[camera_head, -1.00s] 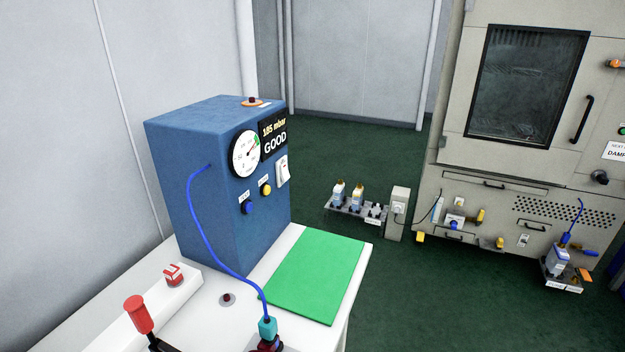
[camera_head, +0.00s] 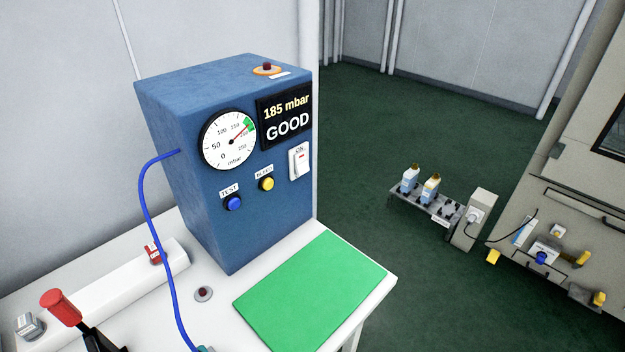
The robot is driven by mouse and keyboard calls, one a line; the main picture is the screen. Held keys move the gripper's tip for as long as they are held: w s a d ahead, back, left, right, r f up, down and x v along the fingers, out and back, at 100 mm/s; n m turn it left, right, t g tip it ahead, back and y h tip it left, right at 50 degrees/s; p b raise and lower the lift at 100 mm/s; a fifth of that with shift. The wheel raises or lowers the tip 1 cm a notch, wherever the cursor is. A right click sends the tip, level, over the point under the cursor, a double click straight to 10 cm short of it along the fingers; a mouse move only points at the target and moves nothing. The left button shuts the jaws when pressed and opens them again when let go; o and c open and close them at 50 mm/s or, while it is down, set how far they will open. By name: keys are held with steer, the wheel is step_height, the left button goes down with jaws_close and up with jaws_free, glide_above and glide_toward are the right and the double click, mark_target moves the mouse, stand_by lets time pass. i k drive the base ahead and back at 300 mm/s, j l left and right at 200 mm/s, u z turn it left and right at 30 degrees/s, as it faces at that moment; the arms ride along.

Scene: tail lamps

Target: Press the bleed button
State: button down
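The bleed button (camera_head: 267,184) is a round yellow button on the front of the blue test box (camera_head: 200,95), under a small white label. A blue button (camera_head: 233,203) labelled TEST sits to its left. The round gauge (camera_head: 229,140) has its needle at the green mark, and the display (camera_head: 286,118) reads 185 mbar GOOD. A white switch (camera_head: 299,161) marked ON is to the right of the yellow button. My gripper is not in view.
The white bench (camera_head: 215,322) carries a green mat (camera_head: 312,290), a blue hose (camera_head: 149,210) and a red-handled lever (camera_head: 62,308). A low rack (camera_head: 425,207) with bottles stands on the dark green floor (camera_head: 400,135). A beige cabinet (camera_head: 565,150) is at right.

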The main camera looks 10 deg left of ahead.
mark_target(268, 182)
steer(key=j, duration=0.8)
steer(key=i+j, duration=0.15)
steer(key=j, duration=0.65)
